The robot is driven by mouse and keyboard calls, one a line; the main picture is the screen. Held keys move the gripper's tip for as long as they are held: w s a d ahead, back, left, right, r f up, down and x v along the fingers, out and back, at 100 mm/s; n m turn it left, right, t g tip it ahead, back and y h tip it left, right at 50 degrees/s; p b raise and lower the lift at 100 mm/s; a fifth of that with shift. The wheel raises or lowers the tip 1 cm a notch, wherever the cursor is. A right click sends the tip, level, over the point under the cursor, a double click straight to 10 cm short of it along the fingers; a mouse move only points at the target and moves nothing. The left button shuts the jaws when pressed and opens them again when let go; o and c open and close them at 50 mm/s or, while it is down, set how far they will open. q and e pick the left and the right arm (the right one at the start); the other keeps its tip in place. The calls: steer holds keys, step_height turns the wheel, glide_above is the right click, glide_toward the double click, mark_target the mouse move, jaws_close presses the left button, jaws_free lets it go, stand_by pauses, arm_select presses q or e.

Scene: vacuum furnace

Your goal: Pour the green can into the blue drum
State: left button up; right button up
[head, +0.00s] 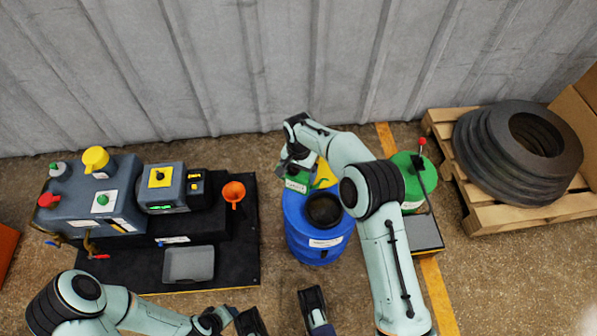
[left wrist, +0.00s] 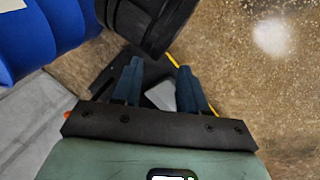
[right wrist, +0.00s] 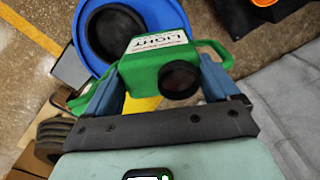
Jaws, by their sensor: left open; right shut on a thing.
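The blue drum (head: 318,240) stands on the floor in the middle of the head view, with a round black opening (head: 323,209) in its top. My right gripper (head: 296,163) is shut on the green can (head: 297,184) at the drum's far left edge. In the right wrist view the can (right wrist: 150,48) shows a white "LIGHT" label and a round black end, between the fingers (right wrist: 163,78). It overlaps the drum's rim beside the opening. I see no liquid; its tilt is unclear. My left gripper (head: 281,312) is open and empty, low in front of the drum.
A yellow piece (head: 326,174) shows by the can. A green drum (head: 411,180) with a lever stands right of the blue drum. The pump machine (head: 95,205), orange funnel (head: 233,192) and grey tray (head: 188,264) are left. A pallet (head: 480,215) bears black rings (head: 500,160).

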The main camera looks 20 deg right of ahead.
arm_select(q)
steer(key=shift+w+a+f+t+b, duration=0.15)
steer(key=shift+w+a+f+b, duration=0.1)
steer(key=shift+w+f+b, duration=0.15)
steer(key=shift+w+a+f+t+b, duration=0.15)
steer(key=shift+w+a+f, duration=0.1)
steer(key=shift+w, duration=0.2)
arm_select(e)
steer(key=shift+f, duration=1.15)
steer(key=shift+r+t+y, duration=0.25)
steer(key=shift+t+y, duration=0.05)
steer(key=shift+y, duration=0.1)
steer(key=shift+d+r+t+y, duration=0.1)
steer(key=shift+r+t+y, duration=0.05)
steer(key=shift+t+y, duration=0.2)
steer(key=shift+r+t+y, duration=0.1)
steer(key=shift+t+y, duration=0.15)
steer(key=shift+t, duration=0.1)
arm_select(q)
steer(key=shift+s+d, duration=0.1)
arm_select(e)
steer(key=shift+r, duration=0.2)
steer(key=shift+s+r+t+y, duration=0.1)
steer(key=shift+r+t+y, duration=0.25)
steer(key=shift+t+y, duration=0.15)
